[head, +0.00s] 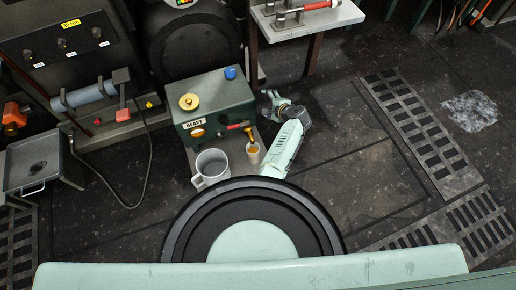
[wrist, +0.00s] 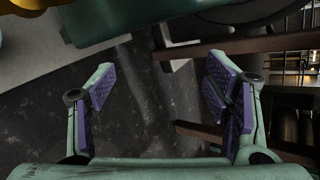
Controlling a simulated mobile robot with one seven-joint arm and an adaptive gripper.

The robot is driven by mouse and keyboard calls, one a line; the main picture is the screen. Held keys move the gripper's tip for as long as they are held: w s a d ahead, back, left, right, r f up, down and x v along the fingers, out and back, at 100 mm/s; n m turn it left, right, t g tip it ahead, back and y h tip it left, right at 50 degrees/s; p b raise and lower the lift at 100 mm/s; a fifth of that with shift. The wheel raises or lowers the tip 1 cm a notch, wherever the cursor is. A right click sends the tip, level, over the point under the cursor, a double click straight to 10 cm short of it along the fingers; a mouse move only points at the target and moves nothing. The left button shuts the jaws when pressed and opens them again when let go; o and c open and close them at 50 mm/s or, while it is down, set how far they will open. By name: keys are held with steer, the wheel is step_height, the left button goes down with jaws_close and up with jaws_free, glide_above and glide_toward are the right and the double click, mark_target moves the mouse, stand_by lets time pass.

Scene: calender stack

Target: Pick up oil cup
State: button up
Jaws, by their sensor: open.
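A small pale cup (head: 253,153) with amber liquid stands under the spout of a green oil box (head: 213,105) in the head view; it looks like the oil cup. A larger grey mug (head: 211,167) with a handle stands to its left. My gripper (head: 272,99) is beyond the cup, to the right of the green box. In the wrist view my gripper (wrist: 158,85) is open, its purple pads wide apart with only dark floor between them. I cannot make out the cup in the wrist view.
The oil box has a gold cap, a blue knob and a red-handled tap. A grey bench (head: 335,17) stands at the back, a dark machine panel (head: 62,50) at the left. Slotted floor grates (head: 415,128) lie right; the floor between is clear.

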steer(key=s+d+f+m+y+b, duration=0.15)
steer(key=s+f+m, duration=0.45)
steer(key=s+f, duration=0.7)
steer(key=m+y, duration=0.2)
steer(key=m, duration=0.3)
glide_toward(257, 157)
steer(key=shift+w+a+f+t+b, duration=0.35)
steer(key=shift+w+a+f, duration=0.35)
steer(key=shift+w, duration=0.2)
steer(key=shift+a+f, duration=0.2)
steer(key=shift+a, duration=0.05)
steer(key=b+x, duration=0.2)
steer(key=x, duration=0.3)
steer(key=shift+f+b, duration=0.1)
steer(key=shift+b, duration=0.3)
steer(key=b+x, duration=0.3)
steer(key=x, duration=0.1)
steer(key=shift+w+f, duration=0.15)
steer(key=shift+f, duration=0.1)
steer(key=shift+w+a, duration=0.25)
steer(key=shift+w, duration=0.05)
steer(key=shift+c, duration=0.2)
